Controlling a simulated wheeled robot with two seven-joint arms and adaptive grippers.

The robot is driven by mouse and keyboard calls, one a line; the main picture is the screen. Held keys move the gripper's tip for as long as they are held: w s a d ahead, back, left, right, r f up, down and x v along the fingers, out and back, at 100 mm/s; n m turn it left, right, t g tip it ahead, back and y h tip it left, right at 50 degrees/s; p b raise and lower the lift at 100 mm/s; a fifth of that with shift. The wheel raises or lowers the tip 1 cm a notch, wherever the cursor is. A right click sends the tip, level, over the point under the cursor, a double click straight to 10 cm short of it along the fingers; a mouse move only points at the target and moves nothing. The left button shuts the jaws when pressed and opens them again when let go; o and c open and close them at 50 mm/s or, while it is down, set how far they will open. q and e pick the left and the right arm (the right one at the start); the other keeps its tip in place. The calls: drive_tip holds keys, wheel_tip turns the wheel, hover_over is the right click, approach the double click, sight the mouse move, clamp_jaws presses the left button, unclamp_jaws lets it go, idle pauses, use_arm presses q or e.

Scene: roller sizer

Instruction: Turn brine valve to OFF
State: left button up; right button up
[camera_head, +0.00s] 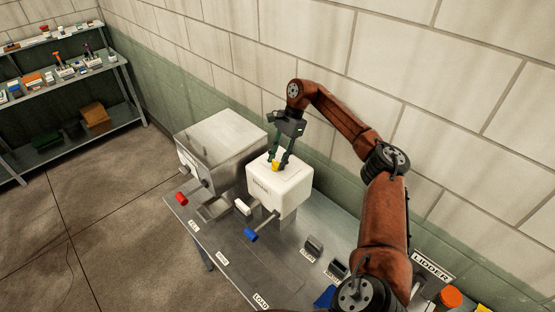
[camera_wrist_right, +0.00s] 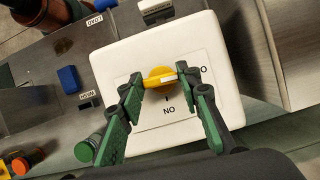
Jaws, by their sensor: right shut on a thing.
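The brine valve is a yellow knob (camera_head: 275,166) on top of a white box (camera_head: 291,190). In the right wrist view the yellow knob (camera_wrist_right: 158,88) sits on a pale label plate, on the white box (camera_wrist_right: 215,45). Its handle lies roughly crosswise, with a white mark toward the right, near a letter "O". The rest of that word is hidden by a finger. "ON" reads upside down below the knob. My right gripper (camera_head: 279,158) reaches down from above and is shut on the knob, its green fingers (camera_wrist_right: 166,84) on either side. My left gripper is not in view.
A grey metal box (camera_head: 225,135) stands left of the white box on the steel table (camera_head: 225,245). Red, white and blue handles (camera_head: 251,235) stick out at the front. The wall is close behind. Shelves (camera_head: 75,75) stand at the far left.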

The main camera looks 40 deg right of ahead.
drive_tip(key=shift+r, duration=0.1)
drive_tip(key=o, duration=1.2)
drive_tip(key=shift+c, duration=0.2)
drive_tip(key=shift+d+r, duration=0.15)
drive_tip(key=v, duration=1.1)
drive_tip(key=shift+d+r, duration=0.2)
drive_tip(key=shift+f, duration=0.1)
drive_tip(key=x, duration=1.2)
drive_tip(key=shift+a, duration=0.1)
drive_tip(key=shift+r, duration=0.2)
